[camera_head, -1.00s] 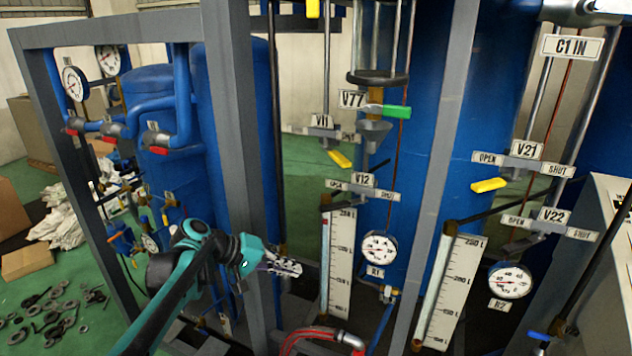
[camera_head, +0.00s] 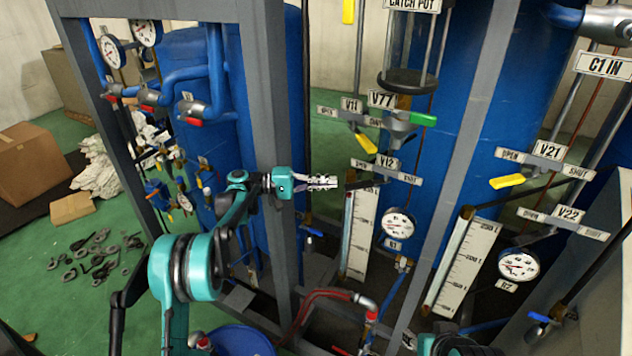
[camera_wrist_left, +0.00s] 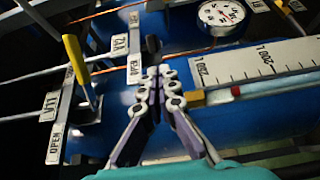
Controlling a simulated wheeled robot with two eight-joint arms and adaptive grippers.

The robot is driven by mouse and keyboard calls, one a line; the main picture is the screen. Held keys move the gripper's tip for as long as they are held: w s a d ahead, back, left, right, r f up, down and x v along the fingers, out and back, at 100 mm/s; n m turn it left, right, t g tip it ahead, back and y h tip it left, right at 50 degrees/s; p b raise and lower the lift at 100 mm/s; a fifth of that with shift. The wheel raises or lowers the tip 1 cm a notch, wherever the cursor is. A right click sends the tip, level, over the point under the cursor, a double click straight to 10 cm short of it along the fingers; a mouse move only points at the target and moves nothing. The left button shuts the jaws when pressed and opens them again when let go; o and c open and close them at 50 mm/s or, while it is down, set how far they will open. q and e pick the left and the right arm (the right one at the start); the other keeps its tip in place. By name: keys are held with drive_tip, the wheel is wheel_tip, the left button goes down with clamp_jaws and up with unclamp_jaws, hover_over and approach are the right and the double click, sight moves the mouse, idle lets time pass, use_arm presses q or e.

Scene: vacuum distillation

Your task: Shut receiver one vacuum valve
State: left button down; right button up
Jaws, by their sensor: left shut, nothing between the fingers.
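Valve V12 (camera_head: 386,172) sits on the receiver one frame, with an OPEN and SHUT plate and a dark handle (camera_head: 366,183). Valve V11 (camera_head: 352,107) is above it, with a yellow handle (camera_head: 366,144) slanting down. The R1 gauge (camera_head: 397,222) is below V12. My left gripper (camera_head: 328,183) is shut and empty, just left of V12's handle; contact cannot be told. In the left wrist view the fingers (camera_wrist_left: 160,88) point at the V12 plate (camera_wrist_left: 134,50), and V11's yellow handle (camera_wrist_left: 76,60) is at left.
A grey upright post (camera_head: 275,130) stands beside my left wrist. A white level scale (camera_head: 360,235) stands below the gripper. Funnel valve V77 with a green handle (camera_head: 422,119) is above V12. V21 (camera_head: 548,150) and V22 (camera_head: 568,214) are to the right.

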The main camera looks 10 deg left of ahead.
use_arm(q)
drive_tip(key=shift+w+d, duration=0.15)
drive_tip(key=shift+d, duration=0.9)
drive_tip(key=shift+w+d, duration=0.15)
drive_tip(key=shift+d, duration=0.9)
drive_tip(key=shift+s+t, duration=0.15)
drive_tip(key=shift+t, duration=0.15)
use_arm(e)
drive_tip(key=shift+f, duration=0.1)
